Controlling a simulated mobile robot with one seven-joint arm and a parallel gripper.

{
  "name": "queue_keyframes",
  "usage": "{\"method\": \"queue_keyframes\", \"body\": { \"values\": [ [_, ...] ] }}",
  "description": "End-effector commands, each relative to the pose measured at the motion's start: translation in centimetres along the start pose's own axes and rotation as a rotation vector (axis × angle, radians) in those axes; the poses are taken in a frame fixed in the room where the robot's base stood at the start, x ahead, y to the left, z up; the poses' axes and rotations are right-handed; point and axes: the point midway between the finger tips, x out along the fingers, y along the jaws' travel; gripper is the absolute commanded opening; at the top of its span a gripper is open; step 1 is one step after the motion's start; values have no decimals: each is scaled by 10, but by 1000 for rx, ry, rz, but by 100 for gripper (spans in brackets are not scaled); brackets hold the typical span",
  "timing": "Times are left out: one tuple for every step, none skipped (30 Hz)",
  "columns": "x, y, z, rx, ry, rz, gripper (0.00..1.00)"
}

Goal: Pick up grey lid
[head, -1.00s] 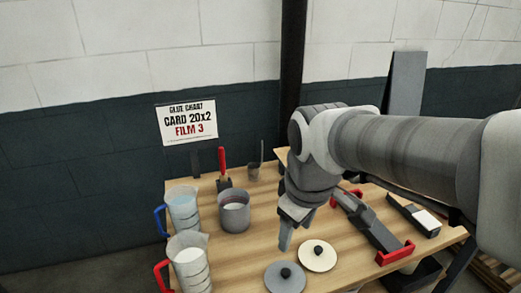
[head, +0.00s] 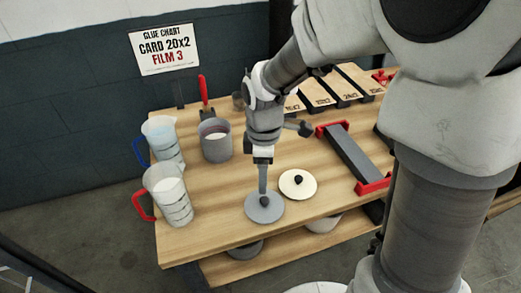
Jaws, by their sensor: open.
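The grey lid (head: 265,212) is a flat round disc with a black knob (head: 264,201), lying near the front edge of the wooden table. My gripper (head: 263,192) points straight down at the lid, with its fingertips at or just above the knob. The jaws are open, though from this side the fingers overlap and the gap between them does not show. Whether they touch the knob cannot be told.
A cream lid (head: 298,184) with a black knob lies just right of the grey one. A grey pot (head: 215,140) and two jugs, blue-handled (head: 163,142) and red-handled (head: 168,196), stand left. A red-ended grey bar (head: 354,156) lies right. Pots sit on the shelf below.

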Motion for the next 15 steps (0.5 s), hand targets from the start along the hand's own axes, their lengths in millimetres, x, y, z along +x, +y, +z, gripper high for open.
{"method": "queue_keyframes", "body": {
  "values": [
    [13, -1, 0, 0, -2, -5, 65],
    [19, -1, 0, 0, -2, -6, 65],
    [25, -1, 0, 0, -1, -4, 65],
    [30, -1, 1, 1, -2, -4, 65],
    [33, 0, 1, 1, -1, -3, 65],
    [37, 0, 1, 1, -1, -2, 65],
    [40, 0, 1, 1, -1, -2, 65],
    [42, 0, 1, 1, -1, -1, 65],
    [43, 0, 1, 1, -1, 0, 65],
    [44, 0, 1, 1, -1, 0, 65],
    [46, 0, 1, 1, -1, -1, 65],
    [49, 0, 1, 1, -1, -2, 65],
    [53, 0, 1, 0, -2, -2, 65],
    [57, 0, 2, 0, -2, -2, 65],
    [63, 1, 2, 0, -2, -4, 65]
  ]
}}
